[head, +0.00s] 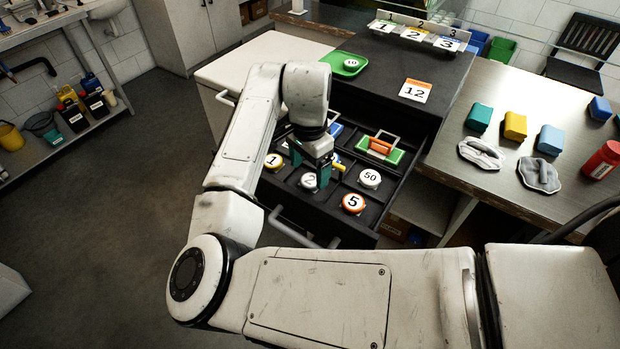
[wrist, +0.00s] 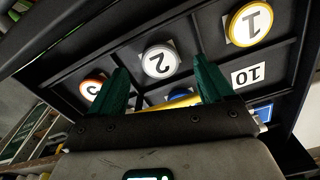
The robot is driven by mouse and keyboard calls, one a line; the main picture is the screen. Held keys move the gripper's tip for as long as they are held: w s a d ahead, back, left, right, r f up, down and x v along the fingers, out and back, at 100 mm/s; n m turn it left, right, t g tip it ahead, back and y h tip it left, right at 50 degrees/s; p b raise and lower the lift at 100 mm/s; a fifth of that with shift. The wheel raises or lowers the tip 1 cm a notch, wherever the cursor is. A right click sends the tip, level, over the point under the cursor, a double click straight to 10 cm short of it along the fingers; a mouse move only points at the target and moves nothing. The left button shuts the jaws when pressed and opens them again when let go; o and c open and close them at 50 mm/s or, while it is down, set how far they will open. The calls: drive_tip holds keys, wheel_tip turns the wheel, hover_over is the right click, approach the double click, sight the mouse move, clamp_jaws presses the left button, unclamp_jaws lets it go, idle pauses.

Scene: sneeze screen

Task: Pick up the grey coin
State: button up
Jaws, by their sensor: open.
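A grey-rimmed coin marked 2 (head: 309,182) lies in a compartment of the open dark drawer. In the wrist view this coin (wrist: 160,62) appears between and beyond my fingertips, untouched as far as I can tell. My gripper (head: 312,170) points down over the drawer, with its teal fingers apart and nothing held between them. It also shows in the wrist view (wrist: 160,78). A pale coin marked 50 (head: 370,178) lies to the right in another compartment, its rim also whitish-grey.
A yellow-rimmed coin 1 (head: 273,161) and an orange-rimmed coin 5 (head: 353,204) lie in neighbouring compartments. Dividers separate them. A green tray (head: 336,70) with a coin 10 (head: 351,64) stands on the counter behind. An orange-and-green item (head: 380,148) sits at the drawer's back.

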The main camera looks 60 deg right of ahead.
sight(309, 181)
drive_tip(key=shift+f, duration=1.5)
drive_tip(key=c, duration=1.1)
drive_tip(key=shift+r, duration=0.1)
drive_tip(key=shift+r, duration=0.5)
drive_tip(key=s+a+r, duration=0.1)
drive_tip(key=s+r, duration=0.3)
drive_tip(key=s+a+r+b, duration=0.1)
drive_tip(key=s+r, duration=0.3)
drive_tip(key=s, duration=0.1)
drive_tip(key=s+a+r+b, duration=0.1)
drive_tip(key=s+r, duration=0.3)
drive_tip(key=shift+s+a, duration=0.25)
drive_tip(key=shift+s, duration=0.05)
